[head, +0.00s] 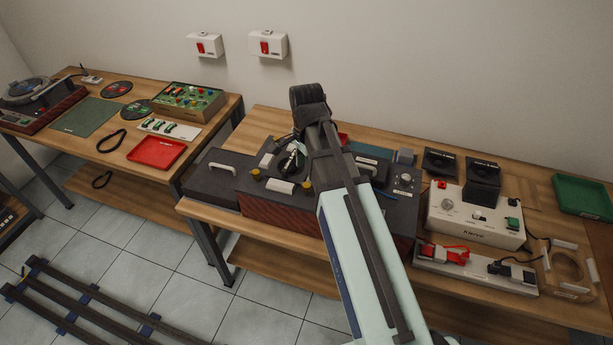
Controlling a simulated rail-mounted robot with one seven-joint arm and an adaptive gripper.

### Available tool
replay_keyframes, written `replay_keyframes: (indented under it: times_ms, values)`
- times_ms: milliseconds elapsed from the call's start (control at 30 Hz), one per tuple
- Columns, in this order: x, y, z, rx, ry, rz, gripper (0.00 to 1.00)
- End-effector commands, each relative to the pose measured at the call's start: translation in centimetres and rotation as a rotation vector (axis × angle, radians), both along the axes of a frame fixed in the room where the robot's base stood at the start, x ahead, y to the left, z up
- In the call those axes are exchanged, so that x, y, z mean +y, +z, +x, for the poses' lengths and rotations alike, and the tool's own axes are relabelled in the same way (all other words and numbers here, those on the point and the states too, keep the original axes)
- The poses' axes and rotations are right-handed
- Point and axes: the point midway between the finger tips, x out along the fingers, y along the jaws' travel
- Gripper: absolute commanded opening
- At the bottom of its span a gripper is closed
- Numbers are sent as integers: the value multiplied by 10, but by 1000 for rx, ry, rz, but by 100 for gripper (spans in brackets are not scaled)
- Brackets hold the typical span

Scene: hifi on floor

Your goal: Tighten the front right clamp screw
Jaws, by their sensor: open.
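A dark-topped device with a reddish-brown front (275,213) stands on the right-hand workbench. Two small brass-yellow knobs show near its front edge, a left one (256,174) and a right one (307,185); they look like screws, but I cannot tell for certain which is the front right clamp screw. A pale block (280,186) sits between them. My gripper (288,163) is open above the device's top, behind the two knobs and apart from the right one as far as I can see. My arm covers the middle and right of the device.
A dark case with a pale handle (222,167) stands left of the device. To the right are a white powered box (474,218), black blocks (483,180) and a green tray (583,197). The left bench holds a red tray (156,152) and other items. Bare bench shows behind the device.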

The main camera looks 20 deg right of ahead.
Motion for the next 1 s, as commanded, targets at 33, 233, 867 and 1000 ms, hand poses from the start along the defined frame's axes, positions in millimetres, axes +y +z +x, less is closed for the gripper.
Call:
replay_keyframes:
  times_ms: [33, 233, 867, 1000]
  values:
    - [0, 10, 1, -3, 0, 0, 52]
    - [0, 35, 1, -1, 0, -1, 52]
    - [0, 46, 0, 1, 0, 0, 52]
    - [6, 38, -2, -1, 19, 11, 52]
